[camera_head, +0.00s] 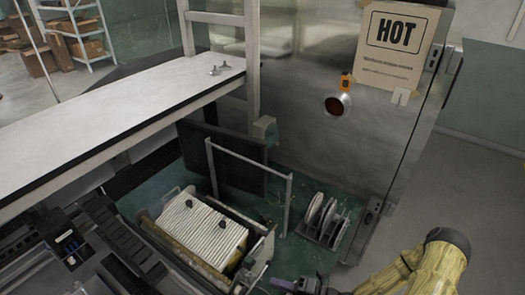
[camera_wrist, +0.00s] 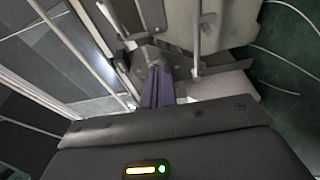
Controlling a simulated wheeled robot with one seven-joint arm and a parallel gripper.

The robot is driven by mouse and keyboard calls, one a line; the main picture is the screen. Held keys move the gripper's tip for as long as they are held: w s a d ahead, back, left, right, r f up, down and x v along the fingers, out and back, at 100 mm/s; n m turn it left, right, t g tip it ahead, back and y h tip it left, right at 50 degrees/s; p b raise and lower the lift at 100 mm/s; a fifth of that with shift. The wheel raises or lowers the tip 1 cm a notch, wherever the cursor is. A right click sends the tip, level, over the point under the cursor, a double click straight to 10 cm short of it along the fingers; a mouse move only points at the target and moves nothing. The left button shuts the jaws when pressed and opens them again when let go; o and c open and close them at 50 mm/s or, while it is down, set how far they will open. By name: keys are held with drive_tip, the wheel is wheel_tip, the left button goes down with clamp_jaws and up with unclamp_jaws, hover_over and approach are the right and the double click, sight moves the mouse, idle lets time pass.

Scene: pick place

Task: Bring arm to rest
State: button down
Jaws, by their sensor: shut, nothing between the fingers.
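My gripper (camera_head: 284,284) shows at the bottom edge of the head view, left of my yellow-covered arm (camera_head: 425,268). In the wrist view its purple fingers (camera_wrist: 156,86) lie together with nothing between them. They point toward a grey metal frame with upright posts (camera_wrist: 196,35). Whether the fingertips touch anything cannot be told. Most of the wrist link between gripper and arm is cut off at the bottom of the head view.
A crate of white ribbed material (camera_head: 205,232) stands left of my gripper. A rack with discs (camera_head: 322,220) and a metal hoop frame (camera_head: 288,190) stand behind. A steel cabinet with a HOT sign (camera_head: 399,45) is beyond. A white bench (camera_head: 110,110) runs at left. Floor at right is clear.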

drive_tip(key=shift+s+d, duration=0.3)
drive_tip(key=shift+d, duration=0.15)
drive_tip(key=s+d+r+n+g+h, duration=0.3)
drive_tip(key=r+n+g+h, duration=0.15)
drive_tip(key=n, duration=0.75)
drive_tip(key=s+d+r+n+g+h, duration=0.35)
drive_tip(key=n+g+h, duration=0.2)
drive_tip(key=n, duration=0.65)
drive_tip(key=w+d+r+n+t+h, duration=0.1)
drive_tip(key=w+r+n+t+h, duration=0.1)
drive_tip(key=r+n, duration=0.5)
drive_tip(key=w+d+r+n+t+h, duration=0.1)
drive_tip(key=r+n+t+h, duration=0.3)
drive_tip(key=r+n, duration=0.4)
drive_tip(key=shift+w+d+r+n+h, duration=0.25)
drive_tip(key=shift+w+d+n+h, duration=0.1)
drive_tip(key=shift+d+n+h, duration=0.15)
